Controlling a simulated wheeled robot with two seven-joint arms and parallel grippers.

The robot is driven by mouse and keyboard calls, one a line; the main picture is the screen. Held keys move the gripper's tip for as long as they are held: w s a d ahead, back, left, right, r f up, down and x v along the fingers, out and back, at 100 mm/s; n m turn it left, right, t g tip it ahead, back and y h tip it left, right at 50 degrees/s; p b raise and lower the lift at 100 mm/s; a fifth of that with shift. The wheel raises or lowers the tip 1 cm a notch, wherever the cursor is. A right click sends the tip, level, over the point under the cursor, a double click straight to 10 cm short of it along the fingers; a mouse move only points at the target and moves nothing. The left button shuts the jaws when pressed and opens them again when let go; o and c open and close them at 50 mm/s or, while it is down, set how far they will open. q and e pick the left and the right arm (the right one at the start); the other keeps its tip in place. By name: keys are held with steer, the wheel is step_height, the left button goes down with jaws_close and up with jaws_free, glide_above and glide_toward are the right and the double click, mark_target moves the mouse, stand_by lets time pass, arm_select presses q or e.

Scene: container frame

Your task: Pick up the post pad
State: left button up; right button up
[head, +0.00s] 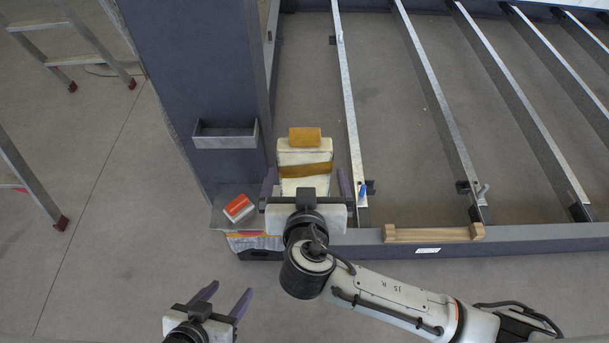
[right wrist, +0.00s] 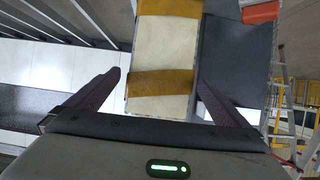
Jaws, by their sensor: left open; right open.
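The post pad (head: 303,157) is a cream block with mustard bands, standing against the frame's corner beside the dark blue post. It also shows in the right wrist view (right wrist: 160,50), upright in the picture between my fingers. My right gripper (head: 306,183) is open, with one finger on each side of the pad's near part. In the right wrist view the fingers (right wrist: 162,95) show gaps to the pad, more clearly on the left. Whether either finger touches it I cannot tell. My left gripper (head: 227,297) is open and empty at the bottom, away from the pad.
The dark blue post (head: 198,65) rises left of the pad and carries a small grey tray (head: 225,141). An orange and white block (head: 238,208) lies on a corner ledge. A wooden bar (head: 433,234) lies on the front beam. Ladders stand at the left; floor between is clear.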

mark_target(305, 172)
steer(key=x, duration=0.3)
steer(key=shift+w+a+f, duration=0.1)
steer(key=shift+w+f, duration=0.05)
steer(key=shift+c, duration=0.3)
